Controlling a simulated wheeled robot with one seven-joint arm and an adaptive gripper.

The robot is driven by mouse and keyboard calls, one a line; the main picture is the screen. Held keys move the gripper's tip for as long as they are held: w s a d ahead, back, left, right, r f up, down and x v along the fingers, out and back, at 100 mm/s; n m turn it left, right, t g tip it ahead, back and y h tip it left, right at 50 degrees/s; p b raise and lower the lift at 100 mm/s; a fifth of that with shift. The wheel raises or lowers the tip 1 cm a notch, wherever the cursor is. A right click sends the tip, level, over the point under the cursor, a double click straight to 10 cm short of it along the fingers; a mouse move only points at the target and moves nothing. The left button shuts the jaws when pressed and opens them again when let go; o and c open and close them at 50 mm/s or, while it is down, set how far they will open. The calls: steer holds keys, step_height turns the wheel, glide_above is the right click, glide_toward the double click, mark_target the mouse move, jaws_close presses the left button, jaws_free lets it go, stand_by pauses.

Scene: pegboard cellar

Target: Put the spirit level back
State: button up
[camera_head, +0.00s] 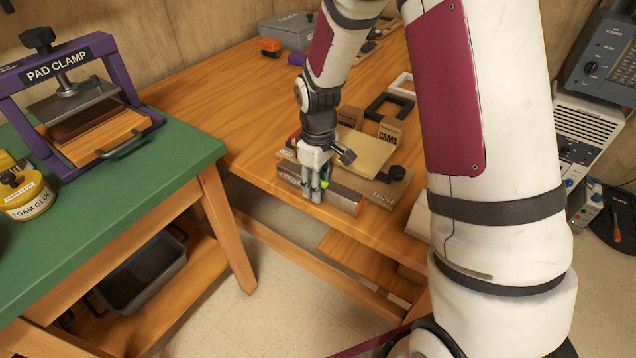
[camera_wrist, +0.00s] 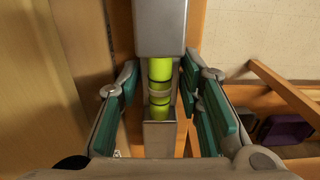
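The spirit level (camera_head: 340,195) is a grey bar with an orange end, lying along the front edge of the wooden bench. In the wrist view its grey body (camera_wrist: 160,28) runs up the middle, with a yellow-green vial (camera_wrist: 160,85) in a window. My gripper (camera_head: 316,190) is down at the level. In the wrist view my gripper (camera_wrist: 160,80) has teal-padded fingers on either side of the bar, with narrow gaps showing beside it. The fingers look open around it. The far side of the level is hidden in the head view.
A wooden board (camera_head: 392,188) with a pale block (camera_head: 365,150) lies just behind the level. A black frame (camera_head: 390,106) stands farther back. The green table (camera_head: 180,150) with the purple pad clamp (camera_head: 75,95) is at left. Bare bench (camera_head: 225,110) lies left of my gripper.

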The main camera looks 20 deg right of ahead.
steer(key=shift+o, duration=0.2)
steer(key=shift+r, duration=0.1)
steer(key=s+r+m+p, duration=0.1)
steer(key=s+r, duration=0.2)
steer(key=r, duration=0.7)
steer(key=s+r+m+p, duration=0.1)
steer(key=s+r+p, duration=0.15)
steer(key=r, duration=0.75)
steer(key=s+r+m, duration=0.2)
steer(key=s+r, duration=0.1)
steer(key=s, duration=1)
steer(key=s+r+m+t, duration=0.1)
steer(key=s+r+m, duration=0.2)
steer(key=s, duration=1)
steer(key=shift+s+b, duration=0.4)
